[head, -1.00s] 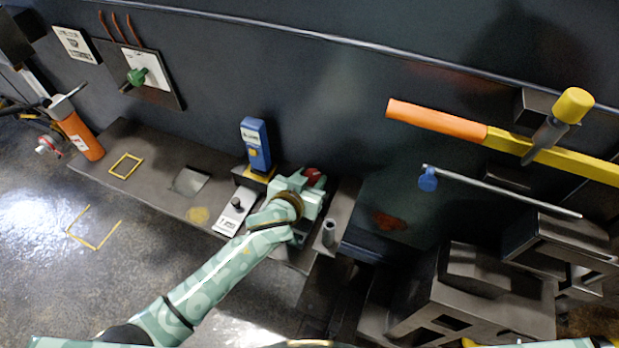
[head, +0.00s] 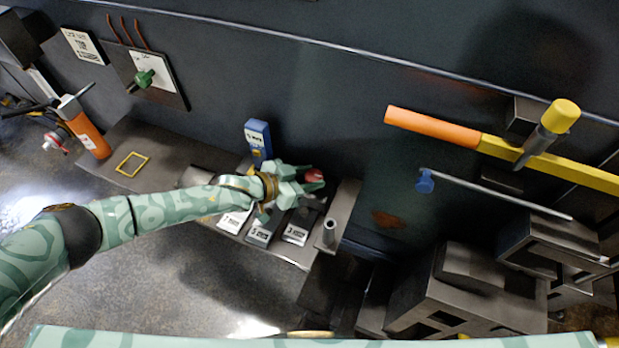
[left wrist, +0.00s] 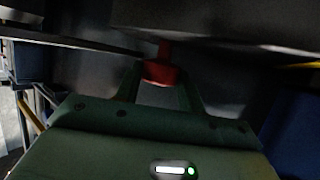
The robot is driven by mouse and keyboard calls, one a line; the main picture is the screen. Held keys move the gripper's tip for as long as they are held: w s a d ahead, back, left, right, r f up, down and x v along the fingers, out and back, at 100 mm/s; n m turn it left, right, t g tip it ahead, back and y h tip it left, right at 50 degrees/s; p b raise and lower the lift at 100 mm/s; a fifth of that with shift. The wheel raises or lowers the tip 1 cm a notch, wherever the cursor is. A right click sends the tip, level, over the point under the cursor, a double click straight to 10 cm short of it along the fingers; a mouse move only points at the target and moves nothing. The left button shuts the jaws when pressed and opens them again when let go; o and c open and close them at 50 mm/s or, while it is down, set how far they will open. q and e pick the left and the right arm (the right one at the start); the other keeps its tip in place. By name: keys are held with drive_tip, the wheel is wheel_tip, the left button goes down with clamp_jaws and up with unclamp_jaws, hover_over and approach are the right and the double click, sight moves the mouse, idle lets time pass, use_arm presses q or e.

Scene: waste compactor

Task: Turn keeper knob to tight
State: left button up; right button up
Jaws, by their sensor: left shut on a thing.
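A red knob (head: 314,175) sits at the back right part of the dark bench, by the wall. My left gripper (head: 311,183) reaches it from the left and is shut on it. In the left wrist view the red knob (left wrist: 160,72) sits between the two fingers, with a thin red stem above it. No label or mark on the knob can be read, so I cannot tell its setting. My right gripper is not in view.
A blue device (head: 258,140) stands just behind my left wrist. Labelled plates (head: 260,232) lie in front of it, and a grey upright tube (head: 329,233) stands to the right. A green knob (head: 145,78) is on the wall panel. An orange-and-yellow bar (head: 435,127) crosses the right side.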

use_arm(q)
drive_tip(key=shift+w+a+f+m+g+h+b, duration=0.15)
drive_tip(key=shift+m+g+h+b, duration=0.1)
drive_tip(key=shift+m+g+b, duration=0.2)
drive_tip(key=shift+w+r+m+g+h+b, duration=0.1)
drive_tip(key=shift+m+g+h+b, duration=0.15)
drive_tip(key=shift+m+g+b, duration=0.45)
drive_tip(key=shift+m+g, duration=0.05)
drive_tip(key=shift+m, duration=0.1)
drive_tip(key=shift+h, duration=0.3)
drive_tip(key=o, duration=1)
drive_tip(key=shift+c, duration=0.2)
drive_tip(key=shift+s, duration=0.1)
drive_tip(key=p+v, duration=0.2)
drive_tip(key=v, duration=1.4)
drive_tip(key=shift+r, duration=0.25)
